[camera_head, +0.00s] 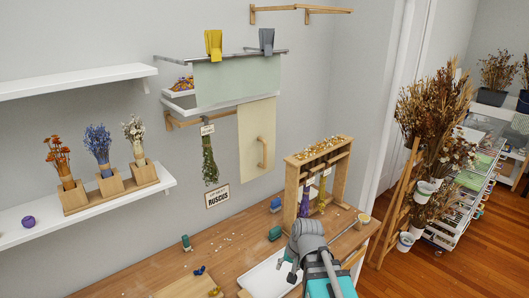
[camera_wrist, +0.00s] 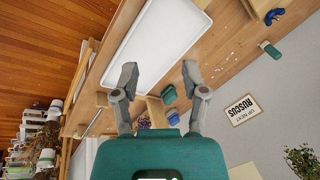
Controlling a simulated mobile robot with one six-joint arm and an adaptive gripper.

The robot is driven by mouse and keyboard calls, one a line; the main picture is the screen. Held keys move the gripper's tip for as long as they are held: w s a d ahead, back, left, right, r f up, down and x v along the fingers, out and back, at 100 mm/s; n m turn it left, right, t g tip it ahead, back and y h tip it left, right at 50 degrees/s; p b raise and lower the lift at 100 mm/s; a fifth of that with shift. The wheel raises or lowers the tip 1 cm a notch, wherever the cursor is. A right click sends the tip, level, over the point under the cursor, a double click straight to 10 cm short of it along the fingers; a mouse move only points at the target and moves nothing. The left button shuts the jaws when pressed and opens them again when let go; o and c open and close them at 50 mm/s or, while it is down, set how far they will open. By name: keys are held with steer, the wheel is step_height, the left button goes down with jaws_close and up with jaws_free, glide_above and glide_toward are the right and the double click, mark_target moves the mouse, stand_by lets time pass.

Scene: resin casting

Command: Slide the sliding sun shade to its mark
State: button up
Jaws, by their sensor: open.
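The sliding sun shade (camera_head: 257,125) looks to be the cream panel hanging against the grey wall from a wooden rail (camera_head: 190,121). An upright wooden handle (camera_head: 263,152) is fixed near its right side. I cannot make out a mark for it. My gripper (camera_head: 290,268) is over the workbench, below and to the right of the shade and apart from it. In the wrist view my gripper (camera_wrist: 160,75) has its two fingers spread with nothing between them. A pale panel (camera_wrist: 245,171) at the bottom edge there may be the shade.
A wooden rack (camera_head: 342,178) with hanging bundles stands right of the shade. A pale green cloth (camera_head: 235,82) with clips hangs above left. A ruscus sign (camera_head: 217,196) and green bunch (camera_head: 209,160) hang left. A white tray (camera_head: 268,278) lies on the bench (camera_head: 150,270).

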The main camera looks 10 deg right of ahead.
steer(key=w+a+r+m+t+y, duration=0.3)
steer(key=w+a+r+m, duration=0.15)
steer(key=w, duration=0.25)
steer(key=m+t+y+p, duration=0.1)
steer(key=m+t+p, duration=0.2)
steer(key=m+t, duration=1.5)
glide_toward(266, 153)
steer(key=s+d+r+m+g, duration=0.3)
steer(key=r+m+g, duration=0.2)
steer(key=m+g, duration=0.1)
steer(key=shift+s+a+f, duration=0.1)
steer(key=shift+s+a, duration=0.05)
steer(key=shift+s, duration=0.1)
steer(key=x, duration=1.4)
steer(key=shift+s+a+f, duration=0.1)
steer(key=shift+a, duration=0.05)
jaws_close()
